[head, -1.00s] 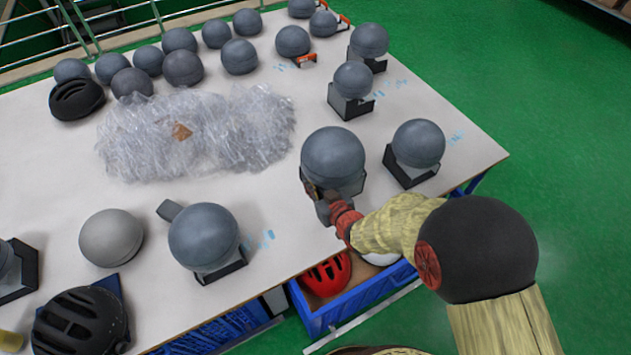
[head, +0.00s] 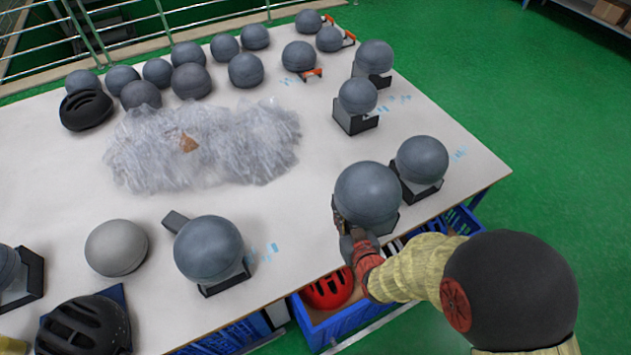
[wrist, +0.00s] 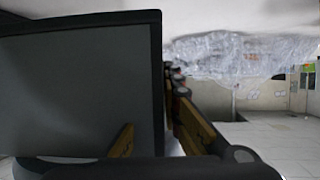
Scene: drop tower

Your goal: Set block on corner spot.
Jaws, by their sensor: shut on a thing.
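My gripper (head: 352,238) is shut on a block (wrist: 80,85) with a dark grey face and black edges, which fills the left of the wrist view. In the head view, a large grey ball (head: 367,194) sits on this block and mostly hides it. They are at the table's front right edge; I cannot tell whether the block touches the table. A blue mark (head: 459,155) lies near the right corner of the white table (head: 478,170). I cannot tell which mark is the corner spot.
Another ball on a block (head: 422,160) stands close to the right of the held one. A third (head: 357,96) stands behind. Crumpled clear plastic (head: 205,150) covers the table's middle. A blue crate with a red helmet (head: 328,288) is below the front edge.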

